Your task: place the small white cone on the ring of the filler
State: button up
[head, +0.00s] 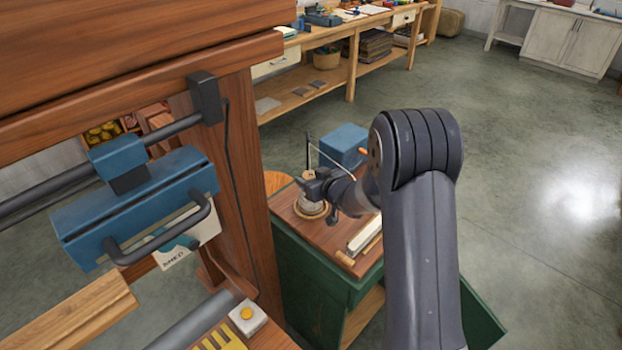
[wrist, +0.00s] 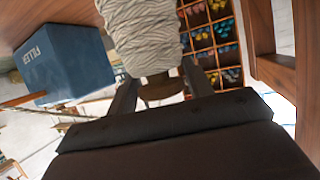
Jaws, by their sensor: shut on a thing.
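The small white cone shows large at the top of the wrist view (wrist: 145,35), its pale wool ribbed and its brown core end between my fingers. My gripper (wrist: 160,88) is shut on that core end. In the head view my gripper (head: 318,187) is at the cabinet top, and the pale cone (head: 313,204) is just below it, over a round base. I cannot tell whether cone and base touch; the ring is largely hidden. The filler's blue box (head: 343,144) stands behind, with a thin rod; its FILLER label shows in the wrist view (wrist: 65,60).
The green cabinet (head: 312,275) has a wooden top with a pale bar (head: 364,235) at its right front. A wooden frame (head: 235,165) with a blue carriage (head: 135,205) stands close on the left. Open floor (head: 520,200) lies to the right.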

jog(key=shift+f, duration=0.1)
jog(key=o, duration=1.4)
jog(key=shift+s+r, duration=0.1)
jog(key=shift+r, duration=0.15)
jog(key=v, duration=1.2)
jog(key=shift+b, duration=0.3)
jog(key=shift+r, duration=0.1)
